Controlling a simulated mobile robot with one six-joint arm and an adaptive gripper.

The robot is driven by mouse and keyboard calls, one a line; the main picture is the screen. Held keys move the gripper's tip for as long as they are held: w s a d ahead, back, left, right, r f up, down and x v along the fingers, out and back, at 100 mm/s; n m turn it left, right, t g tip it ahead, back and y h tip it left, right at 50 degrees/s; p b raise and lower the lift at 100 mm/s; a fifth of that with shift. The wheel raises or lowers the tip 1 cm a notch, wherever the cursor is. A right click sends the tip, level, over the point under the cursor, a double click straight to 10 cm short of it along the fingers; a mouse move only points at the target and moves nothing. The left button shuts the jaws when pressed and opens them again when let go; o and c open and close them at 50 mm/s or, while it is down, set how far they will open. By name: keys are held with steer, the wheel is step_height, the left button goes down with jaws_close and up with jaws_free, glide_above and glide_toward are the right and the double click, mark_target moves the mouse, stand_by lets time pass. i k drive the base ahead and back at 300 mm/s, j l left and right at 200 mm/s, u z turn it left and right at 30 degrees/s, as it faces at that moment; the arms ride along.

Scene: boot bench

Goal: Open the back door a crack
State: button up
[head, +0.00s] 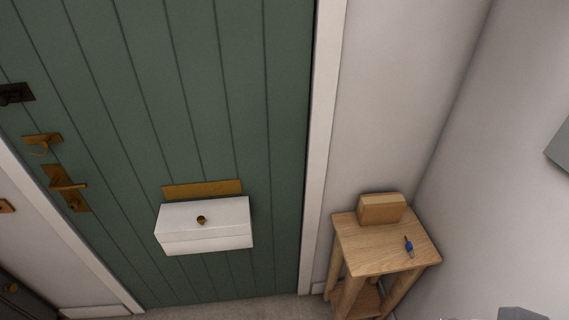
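The back door (200,90) is green with vertical boards, and it looks shut in its white frame (322,130). A brass lever handle (68,187) on a long plate sits near its left edge. Above the handle is a smaller brass fitting (42,140) with a hanging loop. Higher up is a dark fitting (15,94), perhaps a bolt, cut by the picture's left edge. I cannot tell whether these two fittings are fastened.
A white box (204,225) with a knob projects from the door below a brass plate (202,189). Right of the door, a wooden stool (378,258) bears a wooden block (381,209) and a small blue-handled item (408,246). Floor (240,308) shows before the door.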

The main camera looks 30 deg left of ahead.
mark_target(148, 104)
steer(key=u, duration=1.95)
steer(key=i+j, duration=0.1)
steer(key=j, duration=0.25)
steer(key=i+j+u, duration=0.1)
steer(key=j, duration=0.3)
steer(key=i+j+u, duration=0.1)
steer(key=j, duration=0.25)
steer(key=i+j, duration=0.1)
steer(key=j, duration=0.25)
steer(key=i+j+u, duration=0.1)
steer(key=j, duration=0.3)
steer(key=i+j, duration=0.15)
steer(key=j, duration=0.15)
steer(key=i+j+u, duration=0.1)
steer(key=i, duration=0.05)
